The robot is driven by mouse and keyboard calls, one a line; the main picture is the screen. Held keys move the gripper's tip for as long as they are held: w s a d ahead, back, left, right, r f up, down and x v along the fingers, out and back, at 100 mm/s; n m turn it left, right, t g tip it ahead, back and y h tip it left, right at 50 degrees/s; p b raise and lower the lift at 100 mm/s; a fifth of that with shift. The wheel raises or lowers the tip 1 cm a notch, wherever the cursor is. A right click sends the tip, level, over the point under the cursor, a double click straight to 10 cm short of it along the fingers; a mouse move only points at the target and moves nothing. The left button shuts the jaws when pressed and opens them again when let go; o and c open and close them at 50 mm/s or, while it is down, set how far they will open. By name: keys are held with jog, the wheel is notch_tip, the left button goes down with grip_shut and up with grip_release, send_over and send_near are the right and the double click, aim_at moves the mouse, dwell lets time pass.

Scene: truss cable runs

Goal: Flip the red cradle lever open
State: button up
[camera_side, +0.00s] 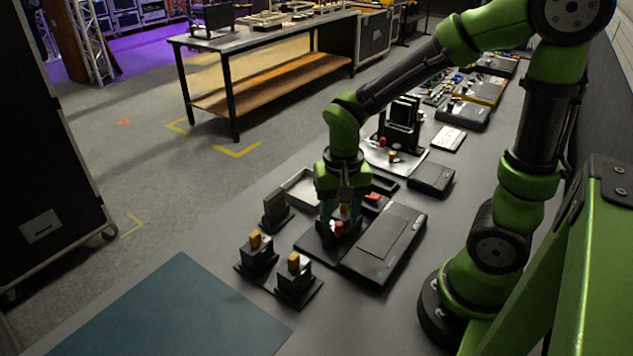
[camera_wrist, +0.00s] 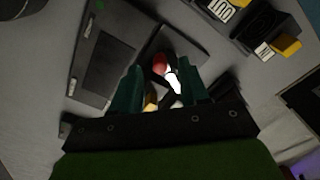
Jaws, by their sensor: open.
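My gripper (camera_side: 338,220) points down over a dark base plate (camera_side: 312,243) on the bench, its teal fingers apart. A red knob (camera_side: 339,228), which looks like the cradle lever's end, shows low by the fingertips. In the wrist view the red knob (camera_wrist: 158,63) lies just beyond the gap of my open gripper (camera_wrist: 158,74). A bright white part (camera_wrist: 172,80) and a yellow part (camera_wrist: 151,102) show between the fingers. I cannot tell whether a finger touches the knob, and the cradle's shape is mostly hidden by the fingers.
A flat black box (camera_side: 382,246) sits close on the right. Two yellow-topped black blocks (camera_side: 257,243) (camera_side: 294,264) stand at front left, with a dark upright block (camera_side: 275,207) behind. Another red piece (camera_side: 372,197) and an open tray (camera_side: 302,187) lie beyond. A blue mat (camera_side: 175,310) is clear.

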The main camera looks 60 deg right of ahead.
jog(key=shift+f, duration=1.05)
grip_shut()
jog(key=shift+s+d+n, duration=0.1)
jog(key=shift+d+n, duration=0.15)
jog(key=shift+n, duration=0.75)
jog(key=shift+s+d+n, duration=0.1)
jog(key=shift+d+n, duration=0.15)
jog(key=shift+n, duration=0.75)
grip_release()
notch_tip(320, 180, up, 17)
